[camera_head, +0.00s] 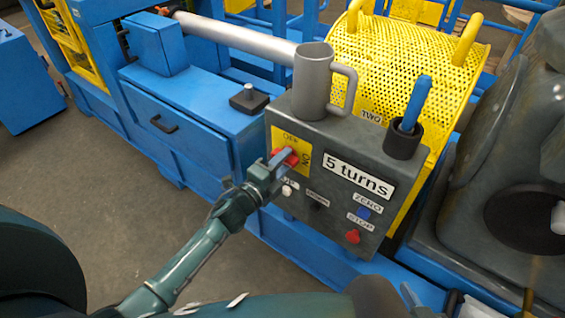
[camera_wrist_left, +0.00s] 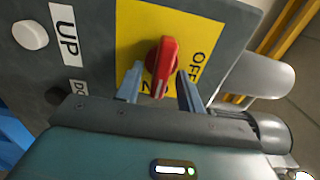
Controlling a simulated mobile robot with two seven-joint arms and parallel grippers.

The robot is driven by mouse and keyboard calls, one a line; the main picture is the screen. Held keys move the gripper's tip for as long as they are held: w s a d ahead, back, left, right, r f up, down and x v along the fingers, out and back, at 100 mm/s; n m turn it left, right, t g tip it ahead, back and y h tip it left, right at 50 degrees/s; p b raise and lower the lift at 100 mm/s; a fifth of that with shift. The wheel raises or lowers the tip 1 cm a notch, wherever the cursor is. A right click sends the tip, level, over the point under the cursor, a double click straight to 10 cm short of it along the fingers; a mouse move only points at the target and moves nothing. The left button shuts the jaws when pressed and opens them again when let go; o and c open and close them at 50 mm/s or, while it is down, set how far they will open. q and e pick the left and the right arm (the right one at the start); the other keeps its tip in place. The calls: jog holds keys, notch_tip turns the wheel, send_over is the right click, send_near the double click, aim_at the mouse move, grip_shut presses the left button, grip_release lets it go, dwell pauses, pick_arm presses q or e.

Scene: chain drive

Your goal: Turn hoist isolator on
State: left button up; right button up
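The hoist isolator is a red rotary handle (camera_head: 290,158) on a yellow plate (camera_head: 280,140) lettered OFF and ON, at the left of the grey control box (camera_head: 330,150). In the left wrist view the red handle (camera_wrist_left: 163,65) has its near end, with a pale mark, towards the partly hidden ON lettering and away from OFF. My left gripper (camera_wrist_left: 160,92) is at the handle, one finger on each side. Gaps show between the fingers and the handle, so it is open around it. My right gripper is not in view.
A grey mug (camera_head: 312,85) stands on the box, beside a dark cup holding a blue-handled tool (camera_head: 416,100). White, black, blue and red buttons (camera_head: 352,237) sit on the panel. A yellow perforated drum guard (camera_head: 410,60) is behind. Open floor (camera_head: 100,190) lies left.

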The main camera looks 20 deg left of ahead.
pick_arm(q)
jog(key=v, duration=1.3)
jog(key=shift+s+r, duration=0.1)
